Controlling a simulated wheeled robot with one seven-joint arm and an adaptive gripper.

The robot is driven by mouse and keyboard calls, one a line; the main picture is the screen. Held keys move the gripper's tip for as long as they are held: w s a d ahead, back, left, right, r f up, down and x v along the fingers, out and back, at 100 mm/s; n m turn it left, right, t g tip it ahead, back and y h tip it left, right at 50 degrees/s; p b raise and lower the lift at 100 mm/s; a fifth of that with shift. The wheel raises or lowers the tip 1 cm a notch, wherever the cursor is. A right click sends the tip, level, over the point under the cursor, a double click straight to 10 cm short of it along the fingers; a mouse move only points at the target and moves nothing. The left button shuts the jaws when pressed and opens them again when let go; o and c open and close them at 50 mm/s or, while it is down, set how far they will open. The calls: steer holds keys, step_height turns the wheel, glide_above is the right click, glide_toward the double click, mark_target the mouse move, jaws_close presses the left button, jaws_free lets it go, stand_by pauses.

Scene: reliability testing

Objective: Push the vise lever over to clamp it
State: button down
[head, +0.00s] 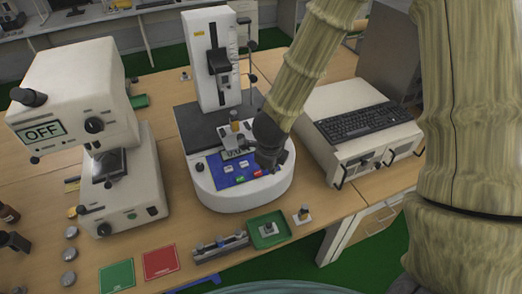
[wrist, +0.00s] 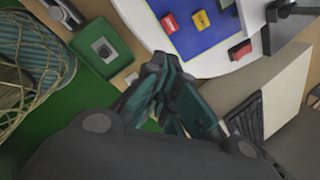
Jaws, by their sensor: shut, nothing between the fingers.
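The test machine (head: 240,190) stands mid-bench, with a white base, a blue button panel (head: 240,166) and a tall column. On its base is a small grey vise-like block (head: 230,136) with a brass-coloured piece (head: 234,120) on top. The lever is hard to make out; my gripper and arm cover part of this area. My gripper (head: 270,160) is shut and empty, above the right side of the base. In the wrist view its fingers (wrist: 167,72) point toward the panel (wrist: 195,22). A grey mechanism with a dark bar (wrist: 285,18) shows at the upper right there; I cannot tell whether they touch.
A green tray (head: 255,240) holding a metal piece, a slotted rack (head: 220,246) and a small sample (head: 303,214) lie along the front edge. A white box with a keyboard (head: 363,122) stands right; an OFF-display instrument (head: 75,110) stands left. Red (head: 161,262) and green (head: 117,276) mats lie front left.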

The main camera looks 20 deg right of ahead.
steer(key=s+f+n+g+b, duration=0.1)
steer(key=s+f+n+b, duration=0.3)
steer(key=s+f+n, duration=0.9)
steer(key=s+f+n+g+y+b, duration=0.1)
steer(key=s+f+n+b, duration=0.3)
steer(key=s+f+n, duration=1)
step_height(320, 180, down, 8)
steer(key=shift+s+a+r+n+g, duration=0.2)
steer(key=shift+n+g, duration=0.1)
steer(key=shift+g, duration=0.4)
